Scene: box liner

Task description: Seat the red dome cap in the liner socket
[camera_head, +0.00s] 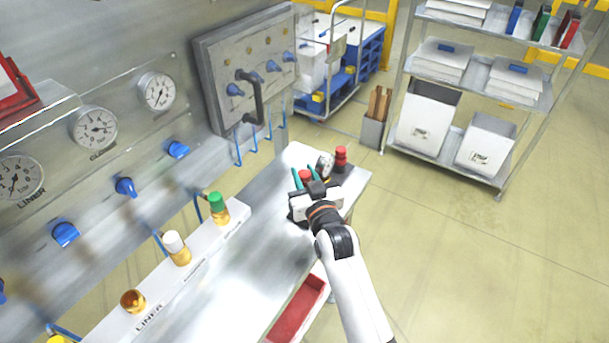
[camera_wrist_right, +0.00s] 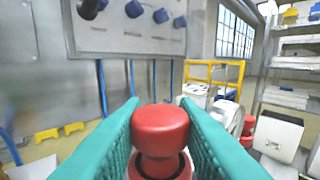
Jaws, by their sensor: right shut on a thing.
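My right gripper (camera_head: 304,180) is over the far end of the steel bench. Its teal fingers are shut on a red dome cap (camera_head: 305,175). The wrist view shows the cap (camera_wrist_right: 160,130) upright between the fingers, with a narrower red part and a dark ring below it. I cannot tell whether it still touches a stand. The white liner rail (camera_head: 200,262) carries a green-capped fitting (camera_head: 216,203), a white-capped one (camera_head: 174,243) and an uncapped amber one (camera_head: 133,300) near the LINER label. My left gripper is not in view.
Another red knob (camera_head: 340,155) stands on a dark block just beyond my gripper, beside a small gauge (camera_head: 324,166). A red-lined tray (camera_head: 296,312) sits at the bench's front edge. The bench between rail and tray is clear. A panel with blue knobs (camera_head: 250,65) rises behind.

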